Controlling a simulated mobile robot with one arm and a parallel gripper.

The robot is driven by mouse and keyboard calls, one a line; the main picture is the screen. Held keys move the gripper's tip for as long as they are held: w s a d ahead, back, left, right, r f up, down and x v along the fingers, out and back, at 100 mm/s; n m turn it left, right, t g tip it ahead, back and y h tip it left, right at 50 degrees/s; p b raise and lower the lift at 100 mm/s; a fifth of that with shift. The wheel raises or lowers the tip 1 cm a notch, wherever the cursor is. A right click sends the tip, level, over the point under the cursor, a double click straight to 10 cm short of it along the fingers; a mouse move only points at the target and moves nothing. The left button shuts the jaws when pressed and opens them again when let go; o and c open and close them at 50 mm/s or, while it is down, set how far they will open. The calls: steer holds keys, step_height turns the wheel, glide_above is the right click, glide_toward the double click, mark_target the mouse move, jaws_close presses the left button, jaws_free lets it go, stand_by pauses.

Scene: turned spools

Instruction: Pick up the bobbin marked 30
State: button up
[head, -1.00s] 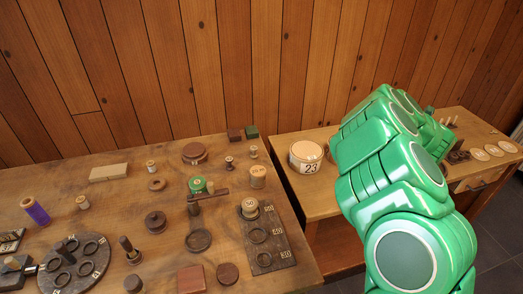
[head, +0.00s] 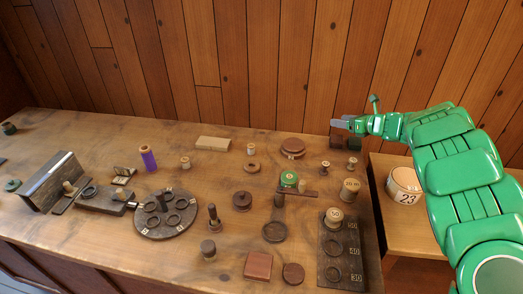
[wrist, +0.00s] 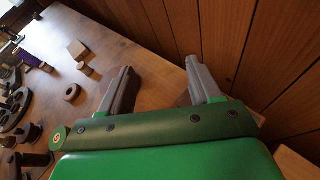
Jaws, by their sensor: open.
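My gripper (head: 345,123) is open and empty, held above the back right of the table near the wall; its two grey fingers show apart in the wrist view (wrist: 162,78). A light wooden bobbin (head: 350,188) with a dark mark stands behind a dark numbered board (head: 345,264); its number is too small to read surely. Another light bobbin (head: 335,215), its top mark looking like 50, sits at the far end of that board. The board's near label looks like 30, beside an empty ring. My gripper is apart from both bobbins.
A round box marked 23 (head: 403,186) stands on a lower side table. Dark blocks (head: 343,141) lie under my gripper. A green-topped spool (head: 289,179), a purple spool (head: 148,158) and a round holed plate (head: 167,213) are among the clutter.

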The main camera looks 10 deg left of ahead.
steer(key=s+a+r+n+g+y, duration=0.1)
steer(key=a+n+g, duration=0.1)
steer(key=a, duration=0.6)
steer(key=s+a+n+g+y, duration=0.1)
steer(key=a+n+g+y, duration=0.15)
steer(key=a, duration=0.65)
steer(key=n+g, duration=0.5)
steer(key=n, duration=0.1)
glide_above(247, 153)
steer(key=d, duration=0.3)
step_height(247, 153, down, 4)
steer(key=shift+a+r+h, duration=0.15)
steer(key=shift+r+h, duration=0.05)
steer(key=shift+h, duration=0.15)
steer(key=shift+f, duration=2.6)
steer(key=a+f, duration=0.1)
steer(key=f, duration=0.2)
steer(key=shift+a, duration=0.4)
steer(key=shift+a+f, duration=0.25)
steer(key=shift+a, duration=0.2)
steer(key=c, duration=1)
